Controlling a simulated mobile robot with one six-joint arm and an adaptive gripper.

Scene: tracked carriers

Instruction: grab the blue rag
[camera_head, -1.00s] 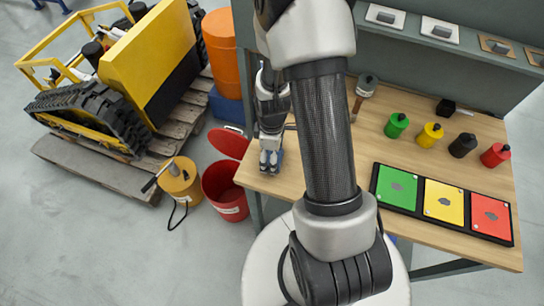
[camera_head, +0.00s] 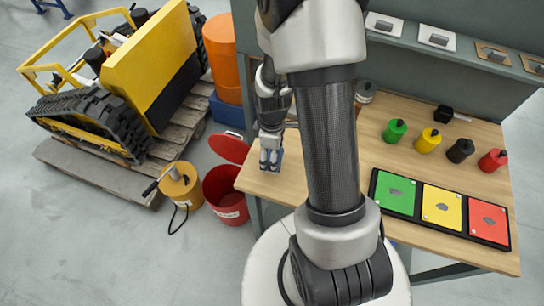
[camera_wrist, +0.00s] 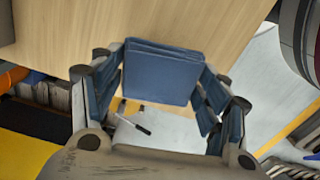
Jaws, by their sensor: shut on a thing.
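The blue rag (camera_wrist: 162,76) is a folded, flat square in the wrist view. It sits between the two fingers of my gripper (camera_head: 271,164), which is shut on it. In the head view my gripper points down over the left end of the wooden table (camera_head: 290,185), and only a sliver of blue shows beside the fingers. I cannot tell whether the rag still touches the table top.
A red bin (camera_head: 224,194) with a red lid and a yellow canister (camera_head: 181,185) stand on the floor left of the table. Colored bottles and a tray of green, yellow and red cards (camera_head: 440,206) are on the table's right. A shelf runs behind.

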